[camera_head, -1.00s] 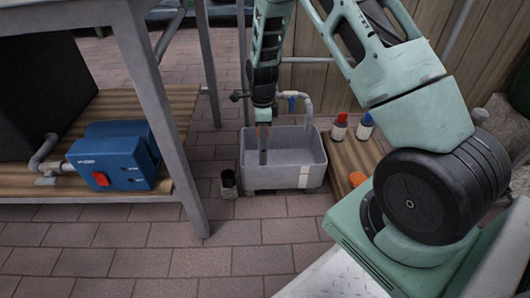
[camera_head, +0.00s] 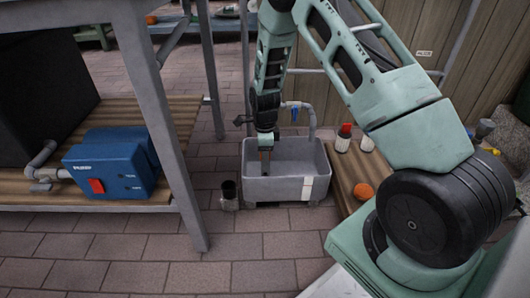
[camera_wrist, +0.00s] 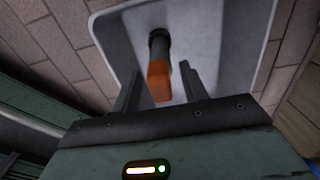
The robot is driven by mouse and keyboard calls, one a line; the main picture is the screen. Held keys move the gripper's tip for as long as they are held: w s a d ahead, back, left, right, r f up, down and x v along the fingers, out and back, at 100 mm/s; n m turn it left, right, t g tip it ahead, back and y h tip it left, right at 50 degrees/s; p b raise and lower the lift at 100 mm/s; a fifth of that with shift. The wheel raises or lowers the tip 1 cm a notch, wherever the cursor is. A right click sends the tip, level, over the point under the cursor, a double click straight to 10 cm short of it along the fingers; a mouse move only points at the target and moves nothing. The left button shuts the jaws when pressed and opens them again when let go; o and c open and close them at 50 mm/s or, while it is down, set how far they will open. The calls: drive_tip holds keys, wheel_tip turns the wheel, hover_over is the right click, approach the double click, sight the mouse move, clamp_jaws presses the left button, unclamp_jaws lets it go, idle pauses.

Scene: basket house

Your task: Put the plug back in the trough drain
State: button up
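The grey trough (camera_head: 255,190) stands on the brick floor, and its pale inside fills the upper middle of the wrist view (camera_wrist: 222,25). A dark round piece with an orange block-shaped end (camera_wrist: 159,80), which looks like the plug, stands out in the wrist view. My gripper (camera_head: 265,166) points down into the trough. In the wrist view my gripper (camera_wrist: 158,78) has its two fingers apart, one on each side of the orange end, with gaps visible. The drain hole cannot be made out.
A tap pipe (camera_head: 311,121) rises behind the trough. A dark cup (camera_head: 229,195) stands to its left. A wooden board to the right holds a red-capped bottle (camera_head: 343,138) and an orange ball-like thing (camera_head: 363,191). A blue pump (camera_head: 112,165) sits on the left shelf, beside a table leg (camera_head: 180,150).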

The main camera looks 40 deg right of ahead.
drive_tip(key=shift+r, duration=0.1)
wheel_tip(320, 180, up, 12)
drive_tip(key=p, duration=0.8)
drive_tip(key=s+a+r+n+y, duration=0.1)
drive_tip(key=s+a+r+n, duration=0.2)
drive_tip(key=a+r+n, duration=0.55)
drive_tip(key=s+a+r+n, duration=0.5)
drive_tip(key=s+a+n, duration=0.25)
drive_tip(key=a, duration=0.45)
drive_tip(key=s+a+r+n, duration=0.2)
drive_tip(key=s+r+n, duration=0.1)
drive_tip(key=s+n, duration=0.5)
drive_tip(key=s+a+r+n, duration=0.3)
drive_tip(key=s+n, duration=0.5)
drive_tip(key=s, duration=0.4)
drive_tip(key=shift+s+a+r, duration=0.15)
drive_tip(key=shift+a+r, duration=0.1)
drive_tip(key=shift+a, duration=0.1)
